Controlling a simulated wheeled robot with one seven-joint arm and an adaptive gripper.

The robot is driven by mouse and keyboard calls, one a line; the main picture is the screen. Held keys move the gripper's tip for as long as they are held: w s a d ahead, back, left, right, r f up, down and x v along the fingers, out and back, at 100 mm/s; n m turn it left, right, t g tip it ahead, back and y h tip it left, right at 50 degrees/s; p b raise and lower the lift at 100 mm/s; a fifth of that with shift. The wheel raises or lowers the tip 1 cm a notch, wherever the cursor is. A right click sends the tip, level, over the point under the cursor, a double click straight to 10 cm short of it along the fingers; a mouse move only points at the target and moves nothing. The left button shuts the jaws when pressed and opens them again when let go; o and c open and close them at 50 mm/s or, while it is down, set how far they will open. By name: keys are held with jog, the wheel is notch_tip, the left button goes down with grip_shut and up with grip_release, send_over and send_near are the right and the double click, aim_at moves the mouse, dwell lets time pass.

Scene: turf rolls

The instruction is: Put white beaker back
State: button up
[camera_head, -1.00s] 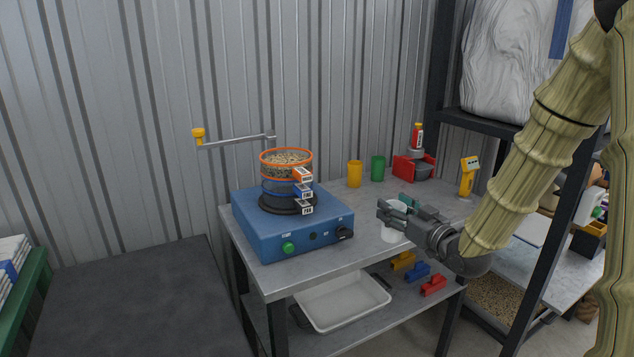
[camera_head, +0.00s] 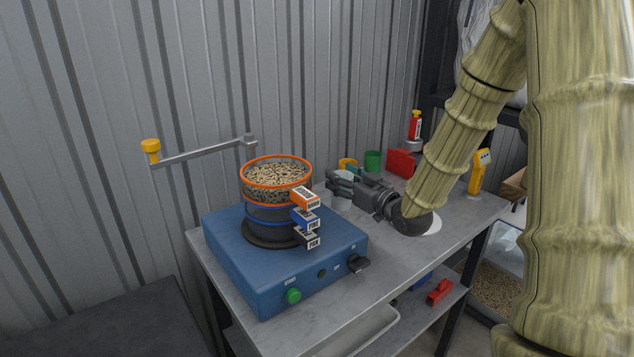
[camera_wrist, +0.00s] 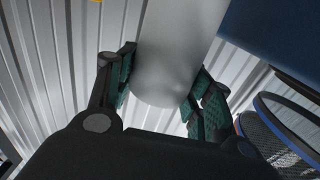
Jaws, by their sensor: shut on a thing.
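The white beaker (camera_wrist: 175,50) stands between the two green-padded fingers in the wrist view, gripped on both sides. In the head view my gripper (camera_head: 345,182) is shut on it, above the tabletop between the blue sieve shaker and the coloured cups. The fingers hide much of the beaker there, and I cannot tell whether its base touches the table. A flat white disc (camera_head: 433,222) lies on the table, partly hidden behind my wrist.
The blue shaker (camera_head: 285,262) with stacked sieves (camera_head: 277,190) stands left of my gripper. A yellow cup (camera_head: 348,162), a green cup (camera_head: 373,160) and a red holder (camera_head: 401,163) stand behind. A yellow device (camera_head: 478,172) is at right. The front right tabletop is clear.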

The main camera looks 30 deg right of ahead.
jog(key=shift+w+d+f+p, duration=0.25)
jog(key=shift+w+f, duration=0.55)
jog(key=shift+w, duration=1.5)
jog(key=shift+w+d+f, duration=0.4)
jog(key=shift+w+f, duration=0.45)
jog(key=shift+w, duration=1.45)
jog(key=shift+w+d+f+p, duration=0.25)
jog(key=shift+w+f, duration=0.55)
jog(key=shift+w, duration=1.5)
jog(key=shift+f, duration=0.2)
jog(key=o, duration=1.2)
jog(key=shift+c, duration=0.2)
jog(key=shift+r, duration=0.1)
jog(key=shift+r, duration=0.1)
jog(key=s, duration=0.8)
jog(key=s+d, duration=0.1)
jog(key=s, duration=0.3)
jog(key=shift+b, duration=0.35)
